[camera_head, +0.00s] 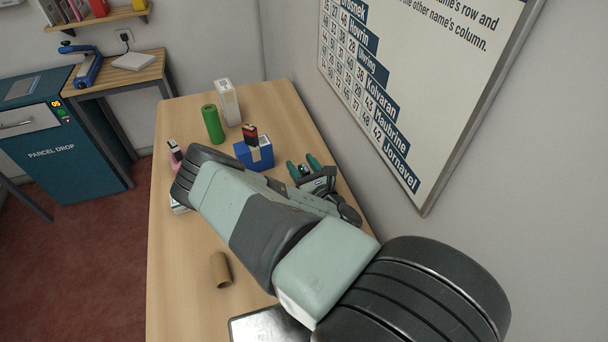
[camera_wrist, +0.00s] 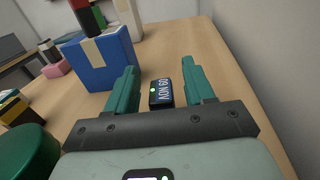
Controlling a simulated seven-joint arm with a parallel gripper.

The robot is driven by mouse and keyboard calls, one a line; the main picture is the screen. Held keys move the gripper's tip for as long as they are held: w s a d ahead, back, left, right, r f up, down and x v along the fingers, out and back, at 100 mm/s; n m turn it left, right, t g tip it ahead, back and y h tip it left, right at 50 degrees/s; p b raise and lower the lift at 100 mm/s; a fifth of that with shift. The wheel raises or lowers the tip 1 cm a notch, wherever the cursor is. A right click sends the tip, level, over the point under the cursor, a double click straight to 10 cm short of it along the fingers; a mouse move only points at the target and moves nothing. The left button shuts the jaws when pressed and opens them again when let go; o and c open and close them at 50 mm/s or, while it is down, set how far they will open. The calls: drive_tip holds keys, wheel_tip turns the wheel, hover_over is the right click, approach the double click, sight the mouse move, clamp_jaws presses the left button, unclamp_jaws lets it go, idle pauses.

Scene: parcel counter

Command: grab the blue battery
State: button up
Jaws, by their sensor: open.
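A small dark block with a blue label reading "NOV 60" and a green dot, which looks like the blue battery (camera_wrist: 161,92), stands between my fingers in the wrist view. The label appears upside down there. My gripper (camera_head: 303,167) is open, with one teal finger on each side of the battery; it also shows in the wrist view (camera_wrist: 159,70). A gap shows on both sides, so the fingers look apart from it. In the head view the battery is hardly distinguishable among the fingers.
A green cylinder (camera_head: 212,124) and white carton (camera_head: 228,102) stand behind. A pink holder (camera_wrist: 58,69) is farther left. The wall runs close along the right.

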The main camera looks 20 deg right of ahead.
drive_tip(key=shift+w, duration=0.4)
drive_tip(key=shift+c, duration=0.3)
clamp_jaws()
